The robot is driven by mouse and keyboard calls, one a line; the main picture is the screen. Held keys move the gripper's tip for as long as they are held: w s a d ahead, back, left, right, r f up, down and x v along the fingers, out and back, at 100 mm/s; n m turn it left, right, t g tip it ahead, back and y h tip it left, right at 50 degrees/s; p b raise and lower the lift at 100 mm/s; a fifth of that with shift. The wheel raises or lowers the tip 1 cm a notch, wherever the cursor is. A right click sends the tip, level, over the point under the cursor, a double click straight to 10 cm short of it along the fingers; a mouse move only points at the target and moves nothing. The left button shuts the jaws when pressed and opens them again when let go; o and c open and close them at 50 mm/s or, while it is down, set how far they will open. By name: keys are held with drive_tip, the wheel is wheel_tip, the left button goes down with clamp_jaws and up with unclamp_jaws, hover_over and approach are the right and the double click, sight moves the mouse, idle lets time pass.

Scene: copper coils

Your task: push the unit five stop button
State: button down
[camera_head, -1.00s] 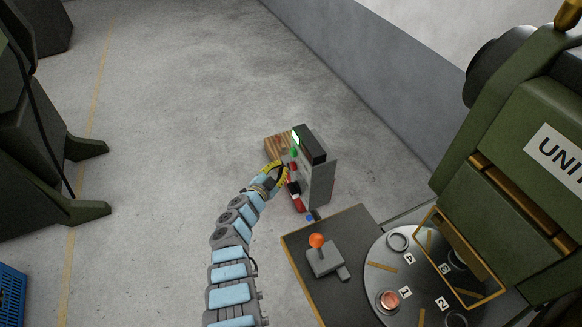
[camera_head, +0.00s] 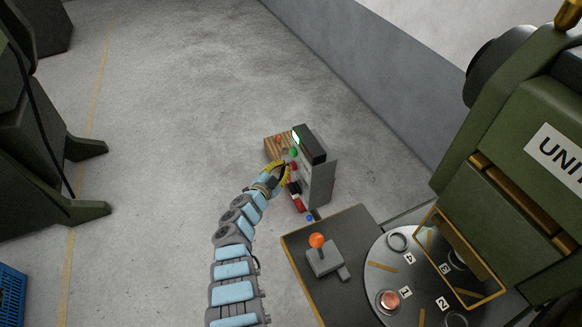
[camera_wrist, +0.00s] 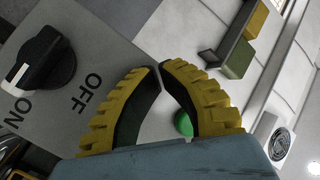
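The grey control box (camera_head: 318,185) stands beside the low wall in the head view, with a lit display at its top. Its side facing my arm carries a green button (camera_head: 293,152) and a red button (camera_head: 293,166) below it. My gripper (camera_head: 288,170) is right at this face, close to the red button; contact cannot be told. In the wrist view, the yellow-and-black fingers (camera_wrist: 160,67) have their tips together, with nothing seen between them. The green button (camera_wrist: 184,124) shows between the fingers. The red button is not visible there, perhaps hidden by the fingers.
A black ON/OFF knob (camera_wrist: 40,62) sits on the panel beside the fingers. A dark table (camera_head: 345,220) with an orange-topped joystick (camera_head: 317,241) and a round numbered plate stands nearby. A large green machine (camera_head: 530,150) is at right.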

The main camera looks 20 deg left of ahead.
drive_tip(key=shift+w+d, duration=0.35)
drive_tip(key=shift+d, duration=0.05)
idle(0.9)
idle(0.4)
drive_tip(key=shift+s+a, duration=0.6)
drive_tip(key=shift+a, duration=0.05)
drive_tip(key=shift+p, duration=0.3)
drive_tip(key=s+a+p, duration=0.1)
drive_tip(key=s+a, duration=0.2)
drive_tip(key=shift+s+a, duration=0.15)
drive_tip(key=shift+a, duration=0.25)
idle(0.6)
